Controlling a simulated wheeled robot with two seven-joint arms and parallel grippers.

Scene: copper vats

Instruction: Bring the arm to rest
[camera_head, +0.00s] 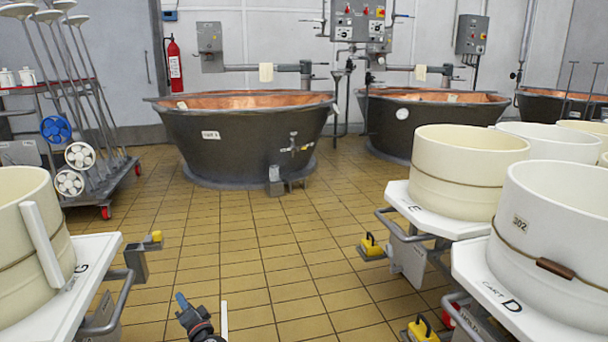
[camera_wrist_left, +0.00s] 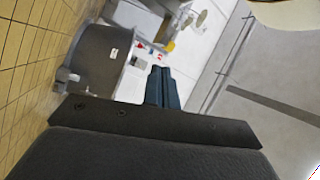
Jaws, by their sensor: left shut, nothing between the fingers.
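My left gripper (camera_head: 182,302) shows at the bottom of the head view, left of centre, with its dark wrist and bluish fingers pointing up and away over the tiled floor. In the left wrist view its fingers (camera_wrist_left: 163,88) lie together with nothing between them. The gripper is apart from the carts and the vats. The rest of the left arm is out of the head view. My right gripper is not in view.
Cart G (camera_head: 97,248) with a cream tub is at left. Cart E (camera_head: 398,192) and cart D (camera_head: 478,268) carry tubs at right. Copper vats (camera_head: 235,135) stand behind, with a tool rack (camera_head: 122,172) at far left. The floor between is clear.

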